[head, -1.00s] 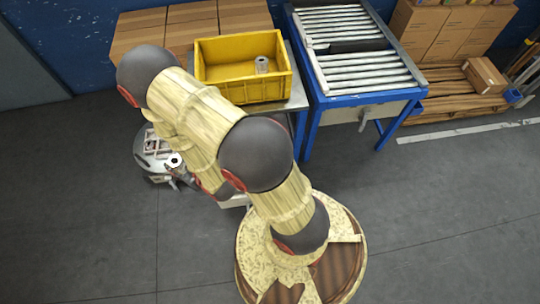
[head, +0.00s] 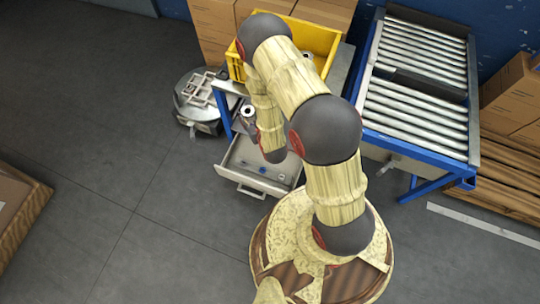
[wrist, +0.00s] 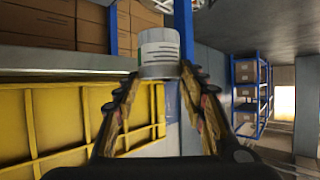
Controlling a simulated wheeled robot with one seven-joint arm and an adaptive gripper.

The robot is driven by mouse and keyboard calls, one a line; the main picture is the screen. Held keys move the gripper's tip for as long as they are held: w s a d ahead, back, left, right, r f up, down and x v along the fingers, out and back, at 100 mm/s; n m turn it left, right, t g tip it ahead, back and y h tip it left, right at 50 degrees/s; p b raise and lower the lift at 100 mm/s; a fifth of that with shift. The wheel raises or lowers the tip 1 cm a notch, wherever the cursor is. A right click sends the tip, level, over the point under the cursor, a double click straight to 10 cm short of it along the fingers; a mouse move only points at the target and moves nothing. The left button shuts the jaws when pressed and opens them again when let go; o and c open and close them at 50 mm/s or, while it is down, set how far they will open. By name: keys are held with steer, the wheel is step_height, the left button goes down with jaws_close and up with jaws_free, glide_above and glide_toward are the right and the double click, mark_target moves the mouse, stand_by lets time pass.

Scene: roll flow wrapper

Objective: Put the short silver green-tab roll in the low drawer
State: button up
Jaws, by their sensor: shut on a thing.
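A short silver-grey roll (wrist: 158,52) with a white label and a thin green band is held between the fingers of my gripper (wrist: 160,88) in the wrist view. In the head view the roll (head: 247,111) shows its dark core hole, and my gripper (head: 252,124) is partly hidden by my arm. The low drawer (head: 238,156) is pulled open under the bench, below and in front of the roll. Several small items with blue parts lie inside it. The roll is above the drawer, apart from it. My arm hides the drawer's right rear part.
A yellow crate (head: 322,38) stands on the bench, with a grey roll (head: 306,57) partly visible inside. A roller conveyor (head: 416,110) is at right. A round machine (head: 200,96) sits on the floor left of the bench. The floor at left is mostly clear.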

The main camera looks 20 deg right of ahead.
steer(key=w+a+f, duration=0.3)
steer(key=f, duration=0.6)
steer(key=w+a+f, duration=0.3)
steer(key=f, duration=0.6)
steer(key=n+y+b, duration=0.1)
steer(key=b, duration=0.8)
glide_above(258, 153)
step_height(258, 153, down, 31)
steer(key=shift+a+f, duration=0.15)
steer(key=shift+p, duration=0.3)
steer(key=o, duration=1.2)
steer(key=shift+o, duration=0.2)
